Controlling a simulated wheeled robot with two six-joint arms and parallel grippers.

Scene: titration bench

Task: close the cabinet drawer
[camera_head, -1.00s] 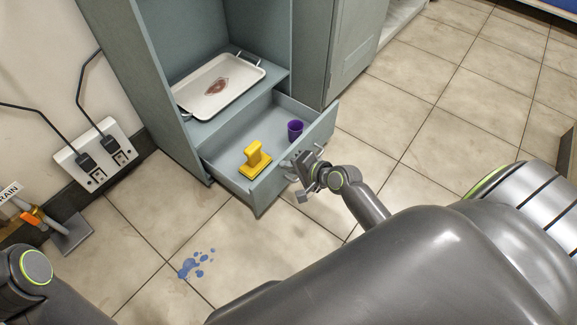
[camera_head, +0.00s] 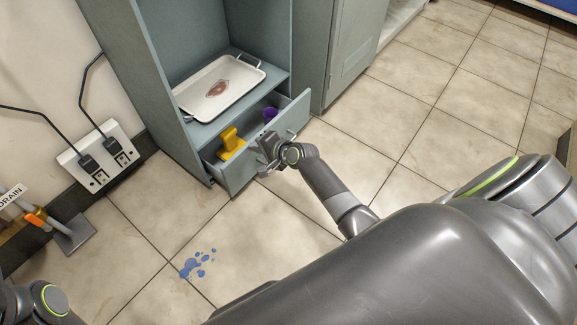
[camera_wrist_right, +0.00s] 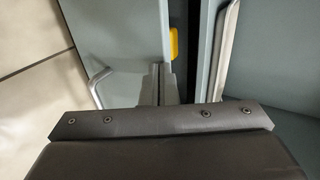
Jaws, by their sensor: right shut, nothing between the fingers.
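The cabinet drawer (camera_head: 238,176) is partly open at the bottom of the grey-blue cabinet (camera_head: 148,75). It holds a yellow object (camera_head: 230,145) and a purple cup (camera_head: 270,114). My left gripper is not in view.
A white tray (camera_head: 188,101) with a reddish-brown mark lies on the shelf above the drawer. A wall socket (camera_head: 100,157) with two plugs is at the left. Blue spots (camera_head: 197,263) mark the tiled floor, which is clear before the drawer.

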